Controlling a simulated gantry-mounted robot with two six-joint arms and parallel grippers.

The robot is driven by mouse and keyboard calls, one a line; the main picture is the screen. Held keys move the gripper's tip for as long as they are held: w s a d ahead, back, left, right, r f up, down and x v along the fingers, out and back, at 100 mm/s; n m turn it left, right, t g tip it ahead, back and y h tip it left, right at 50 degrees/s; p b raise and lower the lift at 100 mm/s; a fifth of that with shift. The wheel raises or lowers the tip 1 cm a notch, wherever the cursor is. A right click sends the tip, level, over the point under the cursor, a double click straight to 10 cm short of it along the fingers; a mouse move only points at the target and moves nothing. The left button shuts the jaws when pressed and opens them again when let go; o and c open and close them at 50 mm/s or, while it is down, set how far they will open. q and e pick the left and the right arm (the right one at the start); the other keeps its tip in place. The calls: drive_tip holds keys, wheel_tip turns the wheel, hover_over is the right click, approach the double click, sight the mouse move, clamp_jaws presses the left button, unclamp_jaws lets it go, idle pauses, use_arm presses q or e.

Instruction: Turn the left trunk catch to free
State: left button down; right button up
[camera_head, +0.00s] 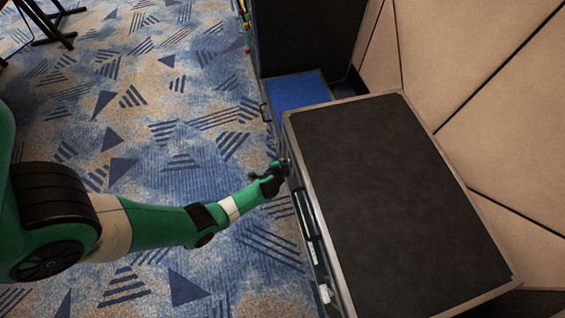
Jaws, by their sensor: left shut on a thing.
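The trunk (410,210) is a large case with a dark top and light metal edging, standing at the right of the head view. My left gripper (281,166) is at the trunk's left side face, near its far corner. It is shut on the left trunk catch, which is small and mostly hidden by the fingers. I cannot tell which way the catch is turned. A handle recess (306,215) and a second light-coloured fitting (325,292) show further along the same face. My right gripper is not in view.
A blue-topped case (297,90) and a tall dark case (305,35) stand behind the trunk. A beige panelled wall (500,110) closes off the right. Patterned carpet (150,110) on the left is open, with black stand legs (50,25) at the far left.

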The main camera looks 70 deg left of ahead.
use_arm(q)
drive_tip(key=h+p, duration=0.1)
drive_tip(key=p, duration=0.1)
drive_tip(key=r+h+p, duration=0.1)
drive_tip(key=p, duration=0.1)
drive_tip(key=shift+w+a+r+n, duration=0.1)
drive_tip(key=shift+w+a+n, duration=0.1)
drive_tip(key=shift+a+n, duration=0.1)
drive_tip(key=shift+g+h, duration=0.3)
drive_tip(key=shift+h, duration=0.1)
drive_tip(key=shift+w+a+h+p, duration=0.1)
drive_tip(key=shift+h+p, duration=0.25)
drive_tip(key=shift+h, duration=0.05)
drive_tip(key=shift+a+f+n+h, duration=0.1)
drive_tip(key=shift+f+n+h, duration=0.1)
drive_tip(key=shift+n+h, duration=0.1)
drive_tip(key=shift+f+g+h+b, duration=0.15)
drive_tip(key=shift+g+h+b, duration=0.15)
drive_tip(key=shift+h+b, duration=0.45)
drive_tip(key=shift+a+n+h+b, duration=0.1)
drive_tip(key=shift+n+h+b, duration=0.2)
drive_tip(key=shift+h+b, duration=0.7)
